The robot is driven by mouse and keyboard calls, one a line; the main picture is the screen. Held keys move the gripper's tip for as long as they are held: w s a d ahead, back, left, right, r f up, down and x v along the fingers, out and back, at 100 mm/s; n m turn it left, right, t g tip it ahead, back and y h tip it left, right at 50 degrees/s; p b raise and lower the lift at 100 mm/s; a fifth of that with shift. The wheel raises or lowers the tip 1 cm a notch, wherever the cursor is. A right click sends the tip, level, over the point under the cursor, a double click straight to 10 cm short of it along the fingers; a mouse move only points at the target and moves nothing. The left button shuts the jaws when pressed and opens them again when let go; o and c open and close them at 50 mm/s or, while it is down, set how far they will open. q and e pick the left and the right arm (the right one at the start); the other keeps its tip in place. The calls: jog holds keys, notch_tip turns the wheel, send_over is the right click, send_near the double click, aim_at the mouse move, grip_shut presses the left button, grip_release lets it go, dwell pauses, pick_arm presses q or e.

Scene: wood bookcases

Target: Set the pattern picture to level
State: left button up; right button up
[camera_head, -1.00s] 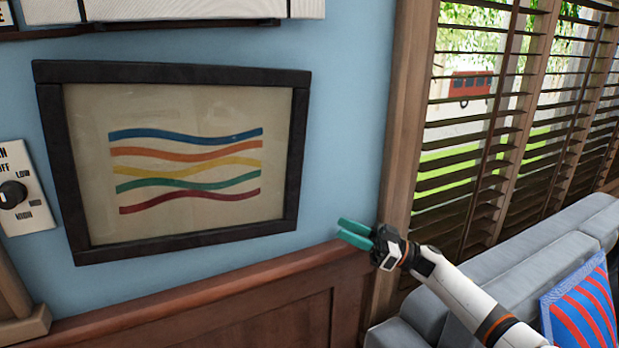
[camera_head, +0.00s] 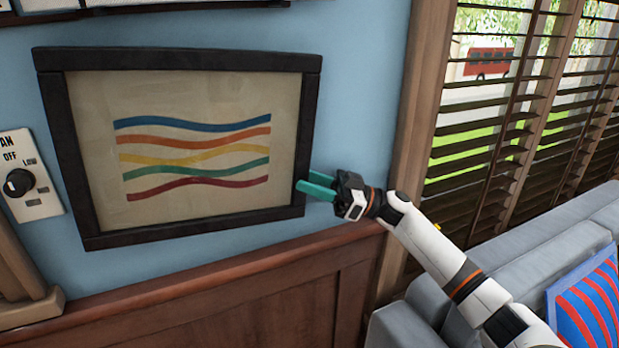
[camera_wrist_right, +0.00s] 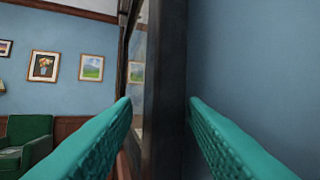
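The pattern picture (camera_head: 190,150), with several wavy coloured stripes in a dark frame (camera_head: 180,60), hangs on the blue wall. I cannot tell its exact tilt from this slanted view. My right gripper (camera_head: 304,180) is open at the lower part of the frame's right side. In the right wrist view, the dark frame edge (camera_wrist_right: 165,90) stands between the two green fingers (camera_wrist_right: 160,100). One finger is on the picture's front side and the other on the wall side. A gap shows beside the frame. My left gripper is not in view.
A dial plate (camera_head: 25,180) is on the wall left of the picture. Wood panelling (camera_head: 200,300) runs below. A window with blinds (camera_head: 520,120) and a grey sofa (camera_head: 490,270) with a striped cushion (camera_head: 590,305) are at the right.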

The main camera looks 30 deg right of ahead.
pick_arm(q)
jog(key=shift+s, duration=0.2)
pick_arm(e)
jog(key=shift+w+a, duration=0.1)
jog(key=shift+c, duration=0.2)
